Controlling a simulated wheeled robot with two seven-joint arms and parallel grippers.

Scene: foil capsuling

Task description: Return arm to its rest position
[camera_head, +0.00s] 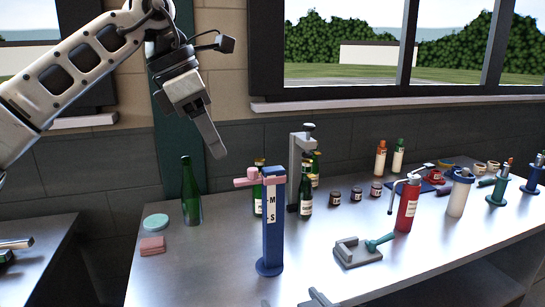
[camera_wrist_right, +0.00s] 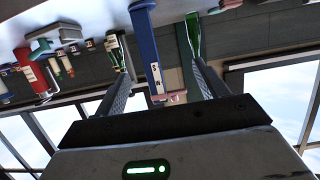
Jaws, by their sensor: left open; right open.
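My left arm comes in from the upper left, and its gripper (camera_head: 213,148) hangs in the air, pointing down above the back left of the table. It holds nothing; its fingers overlap in this view. The tips of my right gripper (camera_head: 292,300) just show at the bottom edge of the head view. In the right wrist view, the right gripper (camera_wrist_right: 162,82) has its fingers spread wide with nothing gripped. The blue stand (camera_head: 272,230) with a pink top stands upright beyond the right fingertips, and it shows between the fingers in the wrist view (camera_wrist_right: 147,50).
A green bottle (camera_head: 191,192) stands at the left, near a teal disc (camera_head: 155,222) and pink block (camera_head: 152,246). A grey press (camera_head: 296,170) with bottles is behind the blue stand. A red bottle (camera_head: 407,205) and grey fixture (camera_head: 355,252) stand right. The front left tabletop is clear.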

